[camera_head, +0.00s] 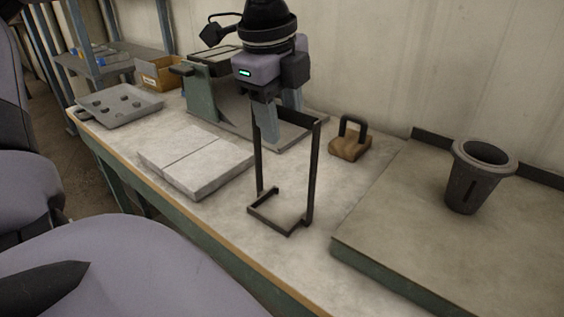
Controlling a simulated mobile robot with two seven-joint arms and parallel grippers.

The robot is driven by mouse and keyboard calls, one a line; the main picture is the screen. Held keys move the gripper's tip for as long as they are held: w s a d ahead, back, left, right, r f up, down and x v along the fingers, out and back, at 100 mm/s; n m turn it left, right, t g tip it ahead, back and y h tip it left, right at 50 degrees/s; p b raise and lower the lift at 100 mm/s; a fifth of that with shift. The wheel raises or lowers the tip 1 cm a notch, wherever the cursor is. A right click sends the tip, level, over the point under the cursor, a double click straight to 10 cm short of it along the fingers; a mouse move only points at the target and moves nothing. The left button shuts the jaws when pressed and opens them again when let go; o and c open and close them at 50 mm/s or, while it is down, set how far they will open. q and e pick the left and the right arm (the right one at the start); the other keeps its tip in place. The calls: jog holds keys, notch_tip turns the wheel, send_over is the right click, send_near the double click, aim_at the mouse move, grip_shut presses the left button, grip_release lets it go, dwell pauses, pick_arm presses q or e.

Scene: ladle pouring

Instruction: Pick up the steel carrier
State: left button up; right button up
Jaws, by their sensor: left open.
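The steel carrier (314,170) is a tall, thin, dark frame standing upright on the workbench near the middle of the view. It has two posts, a top bar and a small open foot. My left gripper (281,122) points down at the top of the carrier. Its two pale fingers are apart, one in front of the top bar and one behind it. The gripper body hides part of the top bar, and I cannot tell whether a finger touches it. My right gripper is not in view.
A dark crucible-like cup (468,184) stands on a raised slab (400,235) at right. A wooden block with a black handle (349,146) is behind the carrier. Pale slabs (195,160), a grey tray (120,105) and a cardboard box (160,74) lie left. The bench front is clear.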

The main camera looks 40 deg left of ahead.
pick_arm(q)
grip_shut()
dwell(1.4)
